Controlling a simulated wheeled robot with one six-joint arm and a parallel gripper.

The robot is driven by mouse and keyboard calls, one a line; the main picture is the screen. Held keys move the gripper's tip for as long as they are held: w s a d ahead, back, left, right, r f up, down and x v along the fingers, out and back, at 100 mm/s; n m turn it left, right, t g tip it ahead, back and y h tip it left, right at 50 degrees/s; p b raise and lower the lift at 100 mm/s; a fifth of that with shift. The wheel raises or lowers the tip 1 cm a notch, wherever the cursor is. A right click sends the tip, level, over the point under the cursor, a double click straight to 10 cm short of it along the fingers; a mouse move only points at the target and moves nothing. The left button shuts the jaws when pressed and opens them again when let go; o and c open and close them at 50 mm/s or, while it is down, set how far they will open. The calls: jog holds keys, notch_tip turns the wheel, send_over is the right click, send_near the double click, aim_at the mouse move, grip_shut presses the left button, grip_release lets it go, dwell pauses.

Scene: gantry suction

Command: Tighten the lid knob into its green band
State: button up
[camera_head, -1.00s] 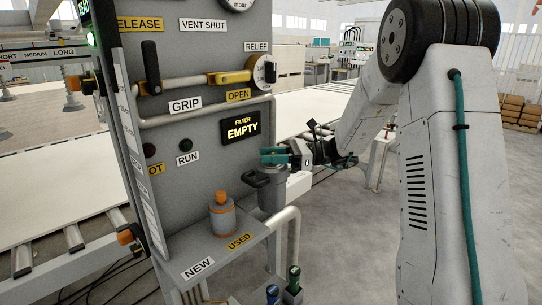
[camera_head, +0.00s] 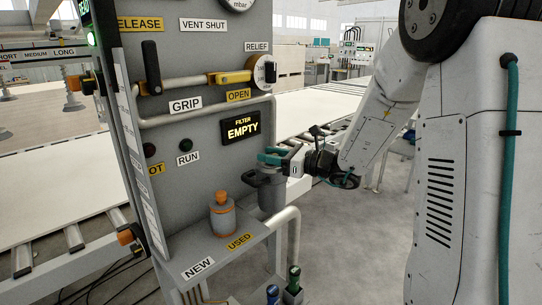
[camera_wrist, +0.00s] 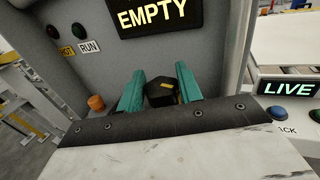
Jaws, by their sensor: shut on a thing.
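The lid knob (camera_wrist: 161,92) is dark with a yellow mark on its top. It sits between the two teal fingers of my gripper (camera_wrist: 161,88), which is shut on it. In the head view my gripper (camera_head: 271,158) reaches in from the right over the grey filter canister (camera_head: 271,196). A dark handle (camera_head: 251,179) sticks out to the left at the canister's top. My fingers hide most of the knob in the head view. I cannot make out the green band in either view.
The grey panel (camera_head: 195,125) stands close behind the canister, with a filter display (camera_head: 240,127) reading EMPTY. A grey and orange bottle (camera_head: 222,214) stands on the shelf to the left, above the NEW and USED labels. A pipe (camera_head: 286,225) runs below the canister.

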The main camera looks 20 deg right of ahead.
dwell(0.3)
jog(key=o, duration=1)
jog(key=v, duration=0.8)
jog(key=shift+a, duration=0.15)
jog(key=shift+a, duration=0.1)
